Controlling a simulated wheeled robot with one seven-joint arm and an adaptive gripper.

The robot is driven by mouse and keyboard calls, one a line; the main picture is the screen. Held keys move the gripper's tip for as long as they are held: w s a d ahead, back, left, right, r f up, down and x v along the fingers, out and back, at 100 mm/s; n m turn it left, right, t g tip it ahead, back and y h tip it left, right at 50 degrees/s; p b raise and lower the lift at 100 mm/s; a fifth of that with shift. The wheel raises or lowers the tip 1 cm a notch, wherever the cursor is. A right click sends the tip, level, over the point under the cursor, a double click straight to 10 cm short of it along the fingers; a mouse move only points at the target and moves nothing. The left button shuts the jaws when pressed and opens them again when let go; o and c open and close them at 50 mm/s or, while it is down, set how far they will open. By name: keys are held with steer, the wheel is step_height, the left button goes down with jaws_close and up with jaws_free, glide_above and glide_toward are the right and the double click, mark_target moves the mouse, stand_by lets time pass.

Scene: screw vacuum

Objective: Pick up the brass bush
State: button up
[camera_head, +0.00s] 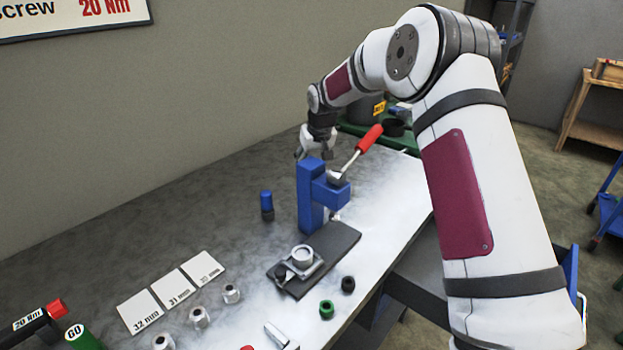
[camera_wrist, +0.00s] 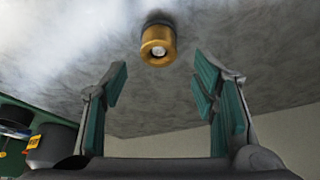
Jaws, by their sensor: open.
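The brass bush (camera_wrist: 157,50) is a short gold-coloured ring with a pale centre and a dark part behind it. It shows in the wrist view above the middle, against the grey tabletop. My gripper (camera_wrist: 161,84) is open, with teal pads to the left and right of the bush's line. The bush lies beyond the fingertips, apart from them, and nothing is between the pads. In the head view my gripper (camera_head: 316,148) is above the far part of the bench, behind the blue press. I cannot make out the bush there.
The blue press (camera_head: 310,198) with its red-handled lever (camera_head: 369,138) stands close in front of my gripper. A blue-topped cylinder (camera_head: 267,203) stands left of it. A green tray (camera_head: 404,141) holds dark containers behind. Labelled cards (camera_head: 172,289) and metal rings lie nearer.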

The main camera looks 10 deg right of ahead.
steer(key=shift+x, duration=1.85)
jaws_close()
